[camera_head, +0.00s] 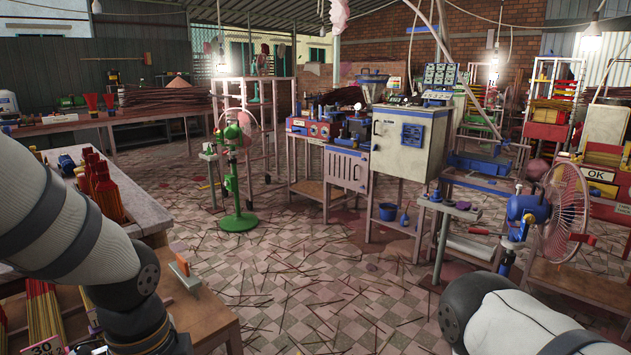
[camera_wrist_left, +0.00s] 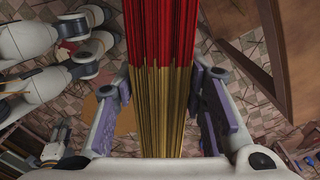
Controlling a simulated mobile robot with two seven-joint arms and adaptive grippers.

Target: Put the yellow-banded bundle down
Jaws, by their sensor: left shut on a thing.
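In the left wrist view, my left gripper (camera_wrist_left: 166,100) is shut on a bundle of incense sticks (camera_wrist_left: 171,45). The bundle has red upper lengths and yellowish bare lower lengths, and runs straight between the two purple-padded fingers. I cannot make out a separate yellow band on it. In the head view only my left arm shows at the lower left; its gripper and the held bundle are out of that frame. My right arm shows at the lower right, without its gripper.
A wooden table (camera_head: 140,210) at the left carries several red-topped bundles (camera_head: 105,190). A green fan (camera_head: 238,165), a white cabinet (camera_head: 405,145) and a blue fan (camera_head: 560,210) stand beyond. Sticks litter the tiled floor.

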